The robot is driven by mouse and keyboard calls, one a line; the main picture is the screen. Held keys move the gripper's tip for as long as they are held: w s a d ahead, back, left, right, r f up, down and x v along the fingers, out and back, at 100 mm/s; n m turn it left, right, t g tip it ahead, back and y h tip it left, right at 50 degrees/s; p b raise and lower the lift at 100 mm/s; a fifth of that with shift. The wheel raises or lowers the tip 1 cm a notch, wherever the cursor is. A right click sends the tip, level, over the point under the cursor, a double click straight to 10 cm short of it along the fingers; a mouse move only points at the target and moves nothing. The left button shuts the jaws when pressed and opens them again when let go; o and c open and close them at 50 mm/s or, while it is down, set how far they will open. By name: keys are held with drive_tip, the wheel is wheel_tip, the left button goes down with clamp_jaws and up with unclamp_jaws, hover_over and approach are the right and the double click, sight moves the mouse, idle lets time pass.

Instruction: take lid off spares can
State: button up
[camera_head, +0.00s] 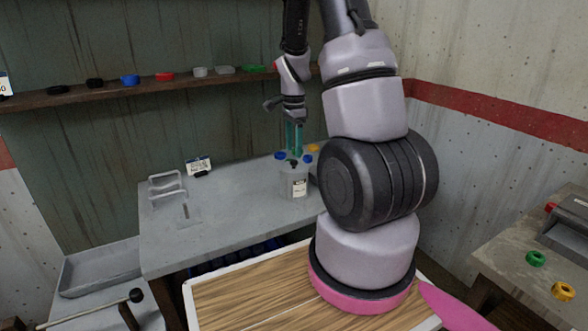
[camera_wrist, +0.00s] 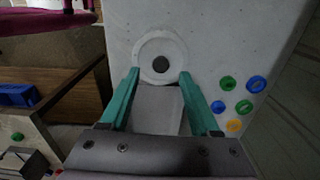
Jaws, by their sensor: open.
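The spares can (camera_head: 294,186) is a grey can with a white label, upright near the right end of the grey bench. Its lid (camera_wrist: 178,44) is on top, pale and round with a dark knob (camera_wrist: 161,63) in the middle. My gripper (camera_head: 295,150) is above the can, pointing down, with teal fingers. In the wrist view my gripper (camera_wrist: 160,74) is open and empty, its fingertips spread on either side, near the lid's lower edge. The knob shows just beyond the tips, in line with the gap. Whether the fingers touch the lid cannot be told.
Blue, green and yellow rings (camera_wrist: 227,83) lie beside the can. The grey bench (camera_head: 230,205) is mostly clear, with a metal handle-like rack (camera_head: 167,186) and a small sign (camera_head: 198,165) on it. A shelf (camera_head: 130,87) with small coloured pieces runs along the back wall.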

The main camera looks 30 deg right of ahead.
sight(294, 161)
wheel_tip(294, 161, down, 4)
drive_tip(key=shift+w+f, duration=0.1)
drive_tip(key=shift+f, duration=0.15)
clamp_jaws()
